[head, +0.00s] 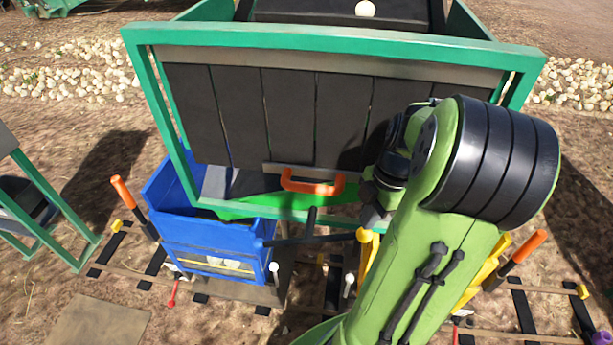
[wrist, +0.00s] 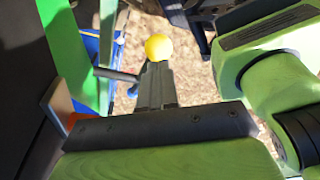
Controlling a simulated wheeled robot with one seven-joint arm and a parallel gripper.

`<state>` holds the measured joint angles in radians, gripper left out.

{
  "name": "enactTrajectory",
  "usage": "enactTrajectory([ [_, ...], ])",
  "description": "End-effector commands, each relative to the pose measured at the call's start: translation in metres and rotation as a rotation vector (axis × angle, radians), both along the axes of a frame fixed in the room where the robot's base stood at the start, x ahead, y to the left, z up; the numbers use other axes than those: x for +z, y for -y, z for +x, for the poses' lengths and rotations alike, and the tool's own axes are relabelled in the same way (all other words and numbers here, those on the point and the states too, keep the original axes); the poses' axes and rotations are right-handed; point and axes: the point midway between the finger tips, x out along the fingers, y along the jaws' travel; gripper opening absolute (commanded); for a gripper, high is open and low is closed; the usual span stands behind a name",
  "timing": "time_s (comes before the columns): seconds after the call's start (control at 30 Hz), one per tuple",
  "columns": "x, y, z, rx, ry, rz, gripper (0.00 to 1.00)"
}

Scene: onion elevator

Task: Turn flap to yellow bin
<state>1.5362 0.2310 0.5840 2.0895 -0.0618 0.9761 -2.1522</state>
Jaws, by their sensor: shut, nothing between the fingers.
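The green flap (head: 270,207) shows below the orange handle, its left part over the blue bin (head: 215,240); its exact tilt is hard to tell. A dark lever rod (head: 305,240) runs across in front of it to a yellow knob (head: 363,235). In the wrist view the yellow knob (wrist: 158,47) appears just beyond the tips of my gripper (wrist: 157,72), with the rod (wrist: 115,75) to the left. My gripper is shut and empty; I cannot tell whether it touches the knob. The yellow bin (head: 485,270) is mostly hidden behind my arm.
A large green frame with dark slats (head: 290,115) and an orange handle (head: 312,185) stands above the bins. Orange-tipped handles flank the bins, left (head: 122,192) and right (head: 528,246). Rails lie on the ground. A white onion (head: 365,8) rests at the top.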

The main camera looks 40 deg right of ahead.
Motion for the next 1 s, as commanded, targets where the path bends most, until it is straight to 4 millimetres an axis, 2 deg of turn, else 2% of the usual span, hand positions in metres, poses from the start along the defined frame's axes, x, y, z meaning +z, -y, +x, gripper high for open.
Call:
enactTrajectory([
  [0.27, -0.002, 0.000, 0.000, 0.000, 0.000, 0.000, 0.00],
  [1.0, -0.049, -0.002, 0.000, 0.005, -0.001, 0.004, 0.00],
])
